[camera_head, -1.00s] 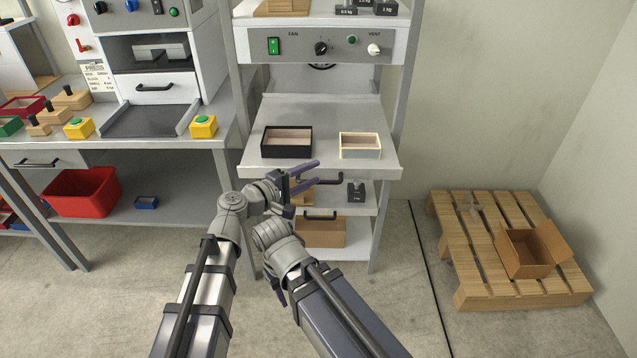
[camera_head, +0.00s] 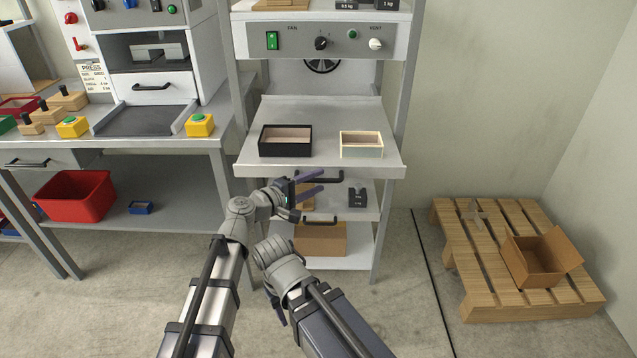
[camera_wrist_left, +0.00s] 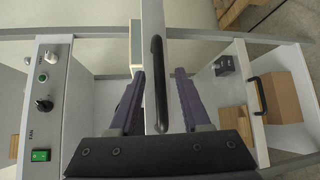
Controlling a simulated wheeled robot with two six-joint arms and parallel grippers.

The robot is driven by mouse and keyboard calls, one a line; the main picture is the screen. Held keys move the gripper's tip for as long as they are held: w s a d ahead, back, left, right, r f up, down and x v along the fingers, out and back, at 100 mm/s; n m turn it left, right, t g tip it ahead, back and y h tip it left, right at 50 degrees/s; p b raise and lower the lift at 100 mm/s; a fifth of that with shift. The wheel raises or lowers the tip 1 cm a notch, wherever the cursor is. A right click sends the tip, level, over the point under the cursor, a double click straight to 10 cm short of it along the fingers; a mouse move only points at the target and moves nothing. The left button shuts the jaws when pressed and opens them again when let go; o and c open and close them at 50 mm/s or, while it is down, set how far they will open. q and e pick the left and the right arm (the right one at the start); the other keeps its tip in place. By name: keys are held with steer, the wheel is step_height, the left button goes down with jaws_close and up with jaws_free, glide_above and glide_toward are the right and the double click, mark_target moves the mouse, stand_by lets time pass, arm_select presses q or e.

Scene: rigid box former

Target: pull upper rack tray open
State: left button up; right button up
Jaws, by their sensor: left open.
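The upper rack tray (camera_head: 350,112) is a grey shelf tray in the rack with a black bar handle (camera_head: 341,178) on its front face. A black box (camera_head: 285,151) and a cream-edged box (camera_head: 361,154) stand on it. My left gripper (camera_head: 312,184) is open at this handle. In the left wrist view the handle (camera_wrist_left: 159,85) lies between the two purple fingers of the left gripper (camera_wrist_left: 159,88), with gaps on both sides. My right gripper (camera_head: 277,312) hangs low in front of the rack, mostly hidden by its own arm.
A lower tray (camera_head: 368,213) with its own handle (camera_head: 320,219) sits just below, carrying a dark weight (camera_head: 357,196). A cardboard box (camera_head: 318,240) is on the bottom shelf. A workbench (camera_head: 190,180) stands left, a wooden pallet (camera_head: 490,290) right. Floor between rack and pallet is clear.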

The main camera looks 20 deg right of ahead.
arm_select(q)
steer(key=shift+w+d+f, duration=0.1)
steer(key=shift+w+d, duration=0.25)
steer(key=shift+d, duration=0.25)
steer(key=shift+c, duration=0.3)
jaws_close()
stand_by(0.8)
